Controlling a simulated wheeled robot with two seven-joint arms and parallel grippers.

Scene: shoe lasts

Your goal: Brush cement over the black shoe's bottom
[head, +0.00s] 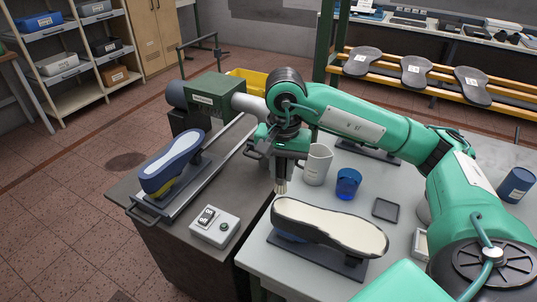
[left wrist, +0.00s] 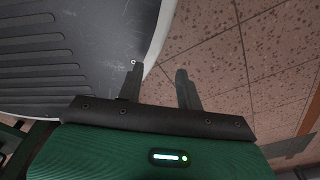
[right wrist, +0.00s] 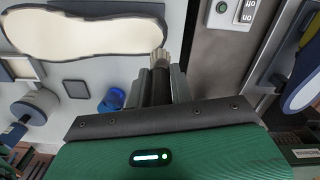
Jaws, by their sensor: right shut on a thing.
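The black shoe (head: 325,226) lies bottom up on a stand (head: 318,258) on the grey table. Its bottom is pale cream over most of its area, with a dark rim. In the right wrist view the shoe (right wrist: 85,34) shows at upper left. My right gripper (head: 282,172) is shut on a brush (right wrist: 160,62) with pale bristles. In the head view the bristles (head: 281,187) point down, just beyond the shoe's left end; I cannot tell whether they touch it. My left gripper (left wrist: 160,85) is open and empty, and out of the head view.
A white beaker (head: 316,165), a blue cup (head: 347,184) and a small dark tray (head: 385,209) stand behind the shoe. A blue shoe (head: 172,163) sits on the bench at left, beside a switch box (head: 215,227). Bare tabletop shows around the cup and tray.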

